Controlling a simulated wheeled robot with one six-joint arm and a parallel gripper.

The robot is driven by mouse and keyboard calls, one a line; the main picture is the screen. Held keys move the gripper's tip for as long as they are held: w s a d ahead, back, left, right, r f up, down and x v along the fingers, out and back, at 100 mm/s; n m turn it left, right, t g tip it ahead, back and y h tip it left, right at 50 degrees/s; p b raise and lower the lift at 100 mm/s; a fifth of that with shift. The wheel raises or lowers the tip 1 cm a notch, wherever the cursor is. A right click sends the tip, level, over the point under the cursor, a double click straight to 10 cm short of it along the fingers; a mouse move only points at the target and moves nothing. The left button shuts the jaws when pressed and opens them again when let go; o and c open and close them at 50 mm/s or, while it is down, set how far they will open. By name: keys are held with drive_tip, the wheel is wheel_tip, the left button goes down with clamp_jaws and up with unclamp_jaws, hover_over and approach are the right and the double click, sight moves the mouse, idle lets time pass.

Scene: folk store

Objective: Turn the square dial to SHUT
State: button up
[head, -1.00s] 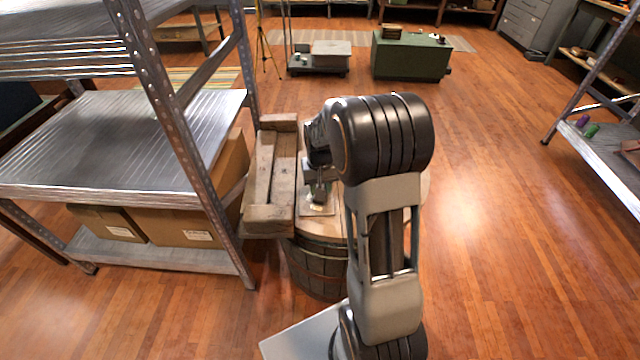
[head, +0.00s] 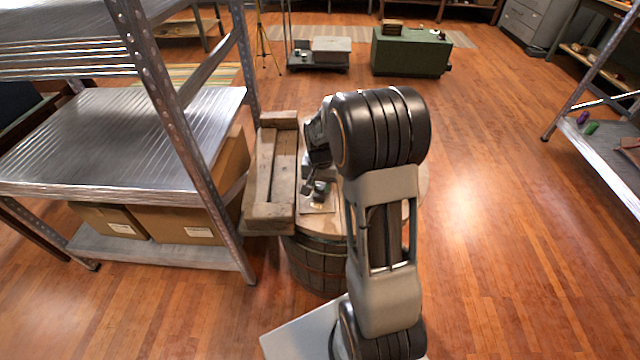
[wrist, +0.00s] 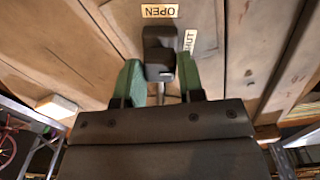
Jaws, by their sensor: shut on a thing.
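The square dial (wrist: 159,38) is a dark block on a wooden face in the wrist view. An OPEN label (wrist: 160,11) sits above it, upside down in the picture. A SHUT label (wrist: 190,41) sits just to its right, turned sideways and partly covered. My gripper (wrist: 160,76) has green-padded fingers on either side of the dial and is shut on it. I cannot tell which label the dial points to. In the head view my gripper (head: 317,187) is over the barrel top, and my arm hides part of it.
A wooden barrel (head: 308,262) stands under my gripper. A weathered wooden frame (head: 270,214) is close on the left, next to a metal shelf (head: 110,140) with cardboard boxes (head: 186,232). Open floor (head: 500,220) lies to the right.

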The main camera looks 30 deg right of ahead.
sight(320, 186)
drive_tip(key=o, duration=0.9)
wheel_tip(320, 186, up, 14)
drive_tip(key=shift+f+p, duration=0.1)
drive_tip(key=shift+p, duration=0.95)
